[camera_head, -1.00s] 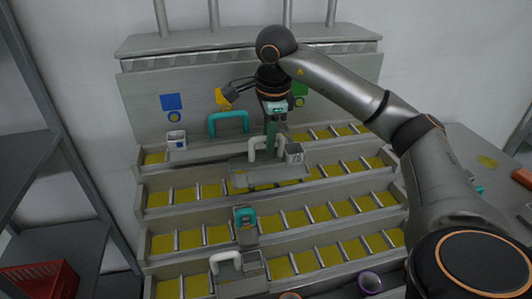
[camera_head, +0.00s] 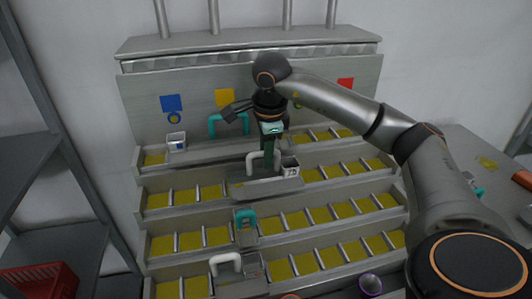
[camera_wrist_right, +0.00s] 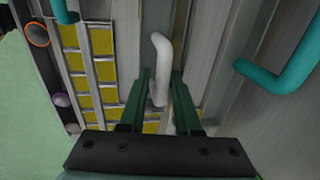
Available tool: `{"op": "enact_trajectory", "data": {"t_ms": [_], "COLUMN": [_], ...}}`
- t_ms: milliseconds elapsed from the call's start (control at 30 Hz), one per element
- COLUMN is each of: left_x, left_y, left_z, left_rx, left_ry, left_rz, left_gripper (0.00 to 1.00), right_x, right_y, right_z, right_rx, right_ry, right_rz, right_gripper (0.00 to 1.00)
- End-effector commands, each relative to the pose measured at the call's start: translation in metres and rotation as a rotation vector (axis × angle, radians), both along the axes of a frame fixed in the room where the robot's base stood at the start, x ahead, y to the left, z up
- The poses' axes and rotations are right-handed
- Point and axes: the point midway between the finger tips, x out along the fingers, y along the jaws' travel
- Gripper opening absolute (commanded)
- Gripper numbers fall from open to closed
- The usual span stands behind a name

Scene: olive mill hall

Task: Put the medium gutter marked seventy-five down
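The medium gutter (camera_head: 262,188) is a grey trough with a white handle and a small end box (camera_head: 290,170) whose dark marking seems to read 75. In the right wrist view the handle (camera_wrist_right: 162,62) stands between the green fingers (camera_wrist_right: 160,95). The gutter lies along the second tier from the top, over its middle cells. I cannot tell whether it touches the tier. My left gripper is not in view.
The stepped rack (camera_head: 130,165) has yellow cells. A teal-handled gutter (camera_head: 229,122) is on the top tier, with a box (camera_head: 176,140) at its left end. A teal handle (camera_head: 245,217) and a white handle (camera_head: 225,260) stand lower. A red crate (camera_head: 40,280) is lower left.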

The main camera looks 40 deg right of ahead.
Motion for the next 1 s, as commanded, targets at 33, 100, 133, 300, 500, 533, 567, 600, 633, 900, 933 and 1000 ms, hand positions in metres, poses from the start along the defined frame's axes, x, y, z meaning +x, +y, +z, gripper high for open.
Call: {"op": "enact_trajectory", "data": {"t_ms": [33, 100, 133, 300, 500, 533, 567, 600, 633, 900, 933, 1000], "left_x": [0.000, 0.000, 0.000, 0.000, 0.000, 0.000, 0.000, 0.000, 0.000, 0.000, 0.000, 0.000], "left_y": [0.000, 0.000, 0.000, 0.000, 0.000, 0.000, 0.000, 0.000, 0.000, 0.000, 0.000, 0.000], "left_z": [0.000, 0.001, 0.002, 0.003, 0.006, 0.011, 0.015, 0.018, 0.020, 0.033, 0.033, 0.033], "left_rx": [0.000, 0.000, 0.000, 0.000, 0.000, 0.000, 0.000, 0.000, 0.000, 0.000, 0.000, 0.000], "left_ry": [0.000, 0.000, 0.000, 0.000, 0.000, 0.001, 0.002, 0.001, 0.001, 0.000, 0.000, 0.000], "left_rz": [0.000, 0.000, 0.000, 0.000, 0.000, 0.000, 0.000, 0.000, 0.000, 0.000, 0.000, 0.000], "left_gripper": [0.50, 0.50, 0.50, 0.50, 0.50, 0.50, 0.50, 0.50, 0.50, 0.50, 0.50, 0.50], "right_x": [0.000, 0.000, 0.000, -0.002, -0.009, -0.011, -0.012, -0.013, -0.014, -0.019, -0.020, -0.020], "right_y": [0.000, 0.000, 0.000, 0.002, 0.006, 0.006, 0.007, 0.008, 0.008, 0.011, 0.011, 0.011], "right_z": [0.000, 0.001, 0.003, 0.022, 0.066, 0.076, 0.083, 0.091, 0.096, 0.120, 0.121, 0.121], "right_rx": [0.000, 0.000, 0.000, 0.001, 0.002, 0.000, -0.001, -0.001, -0.001, 0.000, 0.000, 0.000], "right_ry": [0.000, 0.000, 0.000, -0.004, -0.007, -0.006, -0.005, -0.005, -0.005, -0.001, 0.000, 0.000], "right_rz": [0.000, 0.000, 0.000, 0.001, 0.002, 0.002, 0.000, 0.000, -0.001, 0.000, 0.000, 0.000], "right_gripper": [0.32, 0.32, 0.32, 0.32, 0.32, 0.32, 0.32, 0.32, 0.32, 0.32, 0.32, 0.32]}}
